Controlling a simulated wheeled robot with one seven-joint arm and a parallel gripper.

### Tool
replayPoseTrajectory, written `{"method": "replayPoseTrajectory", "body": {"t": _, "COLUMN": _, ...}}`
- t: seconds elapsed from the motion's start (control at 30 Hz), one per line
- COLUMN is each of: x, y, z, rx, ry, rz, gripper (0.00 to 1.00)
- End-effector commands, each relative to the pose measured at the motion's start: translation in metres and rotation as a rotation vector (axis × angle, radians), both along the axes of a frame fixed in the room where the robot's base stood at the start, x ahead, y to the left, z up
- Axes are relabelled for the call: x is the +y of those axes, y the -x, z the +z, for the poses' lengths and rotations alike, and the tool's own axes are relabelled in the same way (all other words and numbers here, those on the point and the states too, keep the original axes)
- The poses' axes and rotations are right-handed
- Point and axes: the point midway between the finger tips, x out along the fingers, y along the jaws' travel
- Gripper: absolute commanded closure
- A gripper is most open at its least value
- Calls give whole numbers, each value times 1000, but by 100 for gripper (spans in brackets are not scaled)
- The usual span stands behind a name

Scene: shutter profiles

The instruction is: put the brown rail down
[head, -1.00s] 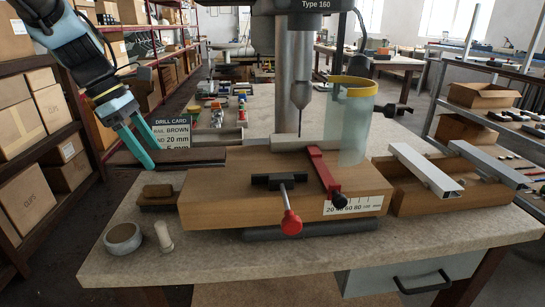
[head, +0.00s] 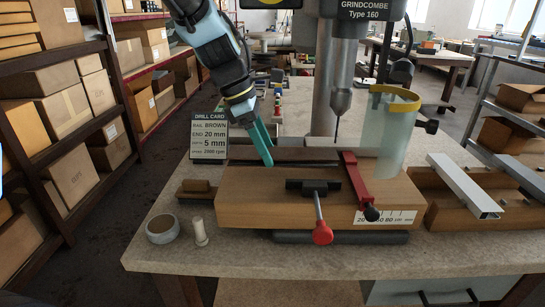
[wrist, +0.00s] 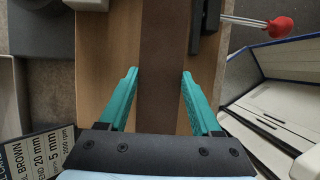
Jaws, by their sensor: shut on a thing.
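The brown rail (head: 310,162) is a long dark strip lying along the back of the wooden block (head: 250,208) under the drill. Its right end reaches toward the red clamp arm (head: 357,185). I cannot tell whether it touches the block. My gripper (head: 268,163) comes down from the upper left, its teal fingers on the left part of the rail. In the wrist view the rail (wrist: 163,55) runs between the two fingertips (wrist: 160,73), which are shut on its sides. A black clamp (head: 313,186) with a red-knobbed lever stands at the block's front.
The drill bit (head: 337,128) hangs above the block, with a clear guard (head: 393,130) at its right. The drill card (head: 208,138) stands behind left.

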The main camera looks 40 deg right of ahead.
Motion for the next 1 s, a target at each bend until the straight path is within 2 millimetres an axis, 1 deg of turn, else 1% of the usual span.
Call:
{"method": "replayPoseTrajectory", "body": {"t": 0.1, "x": -12, "y": 11, "z": 2, "rx": 0, "ry": 1, "rz": -4, "gripper": 100}}
{"method": "replayPoseTrajectory", "body": {"t": 0.2, "x": -10, "y": 10, "z": -16, "rx": 4, "ry": -5, "rz": 0, "gripper": 100}}
{"method": "replayPoseTrajectory", "body": {"t": 0.3, "x": -11, "y": 9, "z": -29, "rx": 2, "ry": -2, "rz": 1, "gripper": 100}}
{"method": "replayPoseTrajectory", "body": {"t": 0.37, "x": -11, "y": 9, "z": -33, "rx": 1, "ry": 0, "rz": 0, "gripper": 100}}
{"method": "replayPoseTrajectory", "body": {"t": 0.73, "x": -11, "y": 9, "z": -38, "rx": 0, "ry": 0, "rz": 0, "gripper": 100}}
{"method": "replayPoseTrajectory", "body": {"t": 0.77, "x": -11, "y": 9, "z": -38, "rx": 0, "ry": 0, "rz": 0, "gripper": 31}}
{"method": "replayPoseTrajectory", "body": {"t": 1.0, "x": -11, "y": 9, "z": -37, "rx": 0, "ry": 0, "rz": -1, "gripper": 5}}
